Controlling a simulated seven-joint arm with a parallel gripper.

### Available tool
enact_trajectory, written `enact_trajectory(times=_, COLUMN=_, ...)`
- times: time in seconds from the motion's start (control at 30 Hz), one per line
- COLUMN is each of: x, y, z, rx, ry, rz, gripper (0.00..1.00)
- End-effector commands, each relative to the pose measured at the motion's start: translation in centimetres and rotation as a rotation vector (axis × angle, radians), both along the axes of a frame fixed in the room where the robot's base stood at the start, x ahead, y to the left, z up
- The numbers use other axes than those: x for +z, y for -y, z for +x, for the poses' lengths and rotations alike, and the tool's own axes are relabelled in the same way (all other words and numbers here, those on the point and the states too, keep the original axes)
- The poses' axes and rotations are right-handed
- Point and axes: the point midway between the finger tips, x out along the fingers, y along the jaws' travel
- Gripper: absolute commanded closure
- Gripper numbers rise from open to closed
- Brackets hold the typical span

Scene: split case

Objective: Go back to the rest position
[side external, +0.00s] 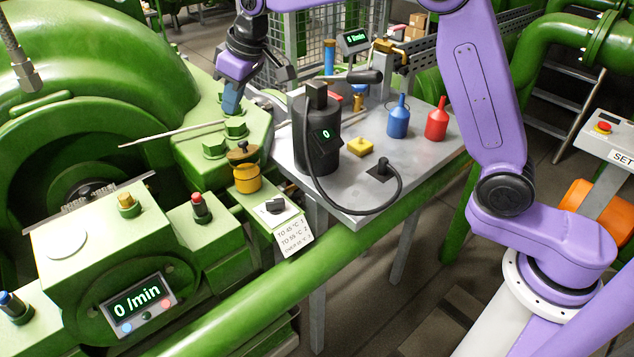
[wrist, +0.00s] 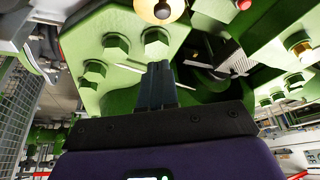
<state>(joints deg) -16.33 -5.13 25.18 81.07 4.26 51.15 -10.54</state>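My gripper (side external: 231,108) is above the green bolted flange (side external: 190,158) in the side external view, fingers pointing down near a hex bolt (side external: 235,128). In the wrist view the two dark fingers (wrist: 157,68) are side by side with no visible gap, and I see nothing held between them. A thin pale rod (side external: 170,134) extends left from near the fingertips. In the wrist view the rod (wrist: 128,68) shows on both sides of the fingers and passes behind them. I cannot tell whether they touch it.
A grey table (side external: 345,200) right of the flange carries a black device (side external: 318,135) with a cable, a blue bottle (side external: 398,120), a red bottle (side external: 437,122) and a yellow block (side external: 360,147). A yellow cup (side external: 247,180) stands below the flange. A wire cage (side external: 313,50) is behind.

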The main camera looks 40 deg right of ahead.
Motion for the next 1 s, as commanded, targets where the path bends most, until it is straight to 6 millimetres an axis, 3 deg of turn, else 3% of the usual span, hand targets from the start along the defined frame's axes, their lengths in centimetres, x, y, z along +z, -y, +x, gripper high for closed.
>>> enact_trajectory(times=0.17, x=0.0, y=-0.2, z=-1.6, rx=0.026, ry=-0.014, rz=-0.006, gripper=1.0)
enact_trajectory(times=0.27, x=-0.1, y=-0.3, z=-3.7, rx=0.06, ry=-0.034, rz=-0.016, gripper=1.0)
enact_trajectory(times=0.67, x=-1.1, y=1.6, z=-15.1, rx=0.217, ry=-0.121, rz=-0.071, gripper=1.0)
enact_trajectory(times=1.0, x=-2.7, y=6.1, z=-25.4, rx=0.349, ry=-0.183, rz=-0.135, gripper=1.0)
